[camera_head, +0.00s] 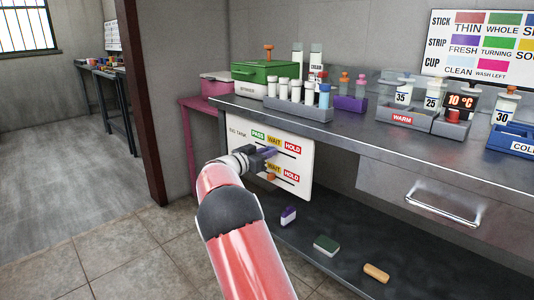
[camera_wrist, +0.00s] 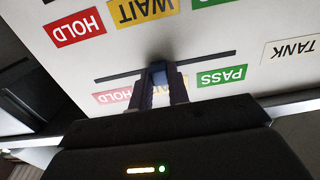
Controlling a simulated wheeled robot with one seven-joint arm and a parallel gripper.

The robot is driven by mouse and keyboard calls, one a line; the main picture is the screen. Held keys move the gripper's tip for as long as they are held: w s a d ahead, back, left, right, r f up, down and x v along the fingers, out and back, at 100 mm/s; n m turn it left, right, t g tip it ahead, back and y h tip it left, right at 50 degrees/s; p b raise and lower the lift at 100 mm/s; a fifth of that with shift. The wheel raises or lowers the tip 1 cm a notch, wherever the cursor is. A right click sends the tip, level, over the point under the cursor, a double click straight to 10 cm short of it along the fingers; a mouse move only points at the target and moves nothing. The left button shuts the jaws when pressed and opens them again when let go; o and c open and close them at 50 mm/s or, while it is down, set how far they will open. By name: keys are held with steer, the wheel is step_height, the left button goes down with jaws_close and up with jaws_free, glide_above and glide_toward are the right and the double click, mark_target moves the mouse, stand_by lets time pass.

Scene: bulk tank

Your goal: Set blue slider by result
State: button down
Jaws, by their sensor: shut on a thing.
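My gripper (camera_head: 266,155) is at the white board (camera_head: 304,165) on the left end of the bench. In the wrist view, upside down, its fingers (camera_wrist: 165,86) are shut on the blue slider (camera_wrist: 166,74), mostly hidden between them. The slider is in the slot of the TANK row (camera_wrist: 290,48), about level with the yellow WAIT label (camera_wrist: 141,94). The green PASS label (camera_wrist: 221,76) is to its right there, and the red HOLD label to its left. In the head view, an orange slider (camera_head: 270,177) shows at the lower row.
A wall chart (camera_head: 485,45) lists stick, strip and cup results. The bench carries a green box (camera_head: 265,72), a rack of tubes (camera_head: 298,107), a warm block (camera_head: 408,115) and a blue cold tray (camera_head: 512,140). Several small items lie on the dark shelf (camera_head: 345,262) below.

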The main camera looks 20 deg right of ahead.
mark_target(294, 157)
steer(key=s+d+b, duration=0.1)
steer(key=s+b, duration=0.1)
steer(key=b, duration=0.2)
steer(key=s+b, duration=0.2)
steer(key=b, duration=0.2)
steer(key=s+d+b, duration=0.1)
steer(key=s+b, duration=0.2)
steer(key=b, duration=0.1)
steer(key=shift+d+f, duration=0.2)
steer(key=shift+d, duration=0.1)
steer(key=shift+s+d+r+b, duration=0.2)
steer(key=shift+s+b, duration=0.1)
steer(key=shift+s, duration=0.15)
steer(key=c, duration=1.4)
jaws_free()
steer(key=shift+o, duration=0.4)
